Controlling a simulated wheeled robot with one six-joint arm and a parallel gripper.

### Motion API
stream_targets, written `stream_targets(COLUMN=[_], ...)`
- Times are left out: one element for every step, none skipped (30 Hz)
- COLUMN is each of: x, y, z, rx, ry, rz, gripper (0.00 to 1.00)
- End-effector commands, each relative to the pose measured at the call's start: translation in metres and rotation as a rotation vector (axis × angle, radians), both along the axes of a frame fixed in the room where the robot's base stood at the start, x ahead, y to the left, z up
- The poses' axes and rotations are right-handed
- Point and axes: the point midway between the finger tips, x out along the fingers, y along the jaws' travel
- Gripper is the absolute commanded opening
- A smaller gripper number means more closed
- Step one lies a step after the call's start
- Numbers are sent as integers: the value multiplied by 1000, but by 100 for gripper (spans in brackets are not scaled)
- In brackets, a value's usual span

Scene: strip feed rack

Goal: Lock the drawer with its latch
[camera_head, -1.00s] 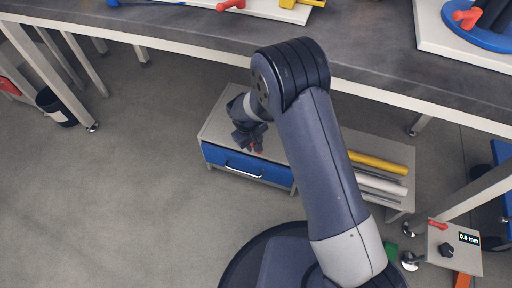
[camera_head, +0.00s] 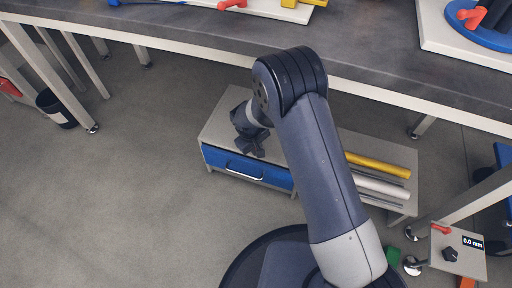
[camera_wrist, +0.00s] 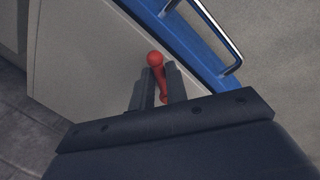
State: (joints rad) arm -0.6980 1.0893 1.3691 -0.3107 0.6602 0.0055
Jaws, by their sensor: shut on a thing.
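The blue drawer (camera_head: 246,168) with its metal handle (camera_head: 244,176) sits in the front of a low grey cabinet (camera_head: 217,128), flush with it as far as I can see. The red latch lever (camera_wrist: 157,62), with a round knob, lies on the cabinet top beside the blue drawer edge in the wrist view. My gripper (camera_wrist: 162,87) is shut on the latch, its two fingers on either side of the lever. In the head view my gripper (camera_head: 250,148) is over the cabinet top near the drawer front and hides the latch.
A workbench (camera_head: 200,38) runs above and behind the cabinet. A yellow roll (camera_head: 377,165) and a white roll (camera_head: 380,187) lie on the rack to the right. A small panel with a display (camera_head: 458,250) stands at the lower right.

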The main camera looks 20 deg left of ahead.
Motion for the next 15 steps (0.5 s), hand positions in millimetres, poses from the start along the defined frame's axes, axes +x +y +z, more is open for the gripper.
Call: stream_targets(x=[0, 0, 0, 0, 0, 0, 0, 0, 0, -1, -1, -1, -1, -2, -2], y=[0, 0, 0, 0, 0, 0, 0, 0, 0, 1, 1, 1, 2, 2, 3], z=[0, 0, 0, 0, 0, 0, 0, 0, 0, 0, 0, 0, 0, 0, 0], rx=[0, 0, 0, 0, 0, 0, 0, 0, 0, 0, -1, -1, -1, -1, 1], ry=[0, 0, 0, 0, 0, 0, 0, 0, 0, 0, 1, 1, 1, 0, -1], rz=[0, 0, 0, 0, 0, -1, -2, -5, -9, -14, -21, -32, -42, -53, -72], gripper=[0, 0, 0, 0, 0, 0, 0, 0, 0, 0, 0, 0, 0, 0, 0])
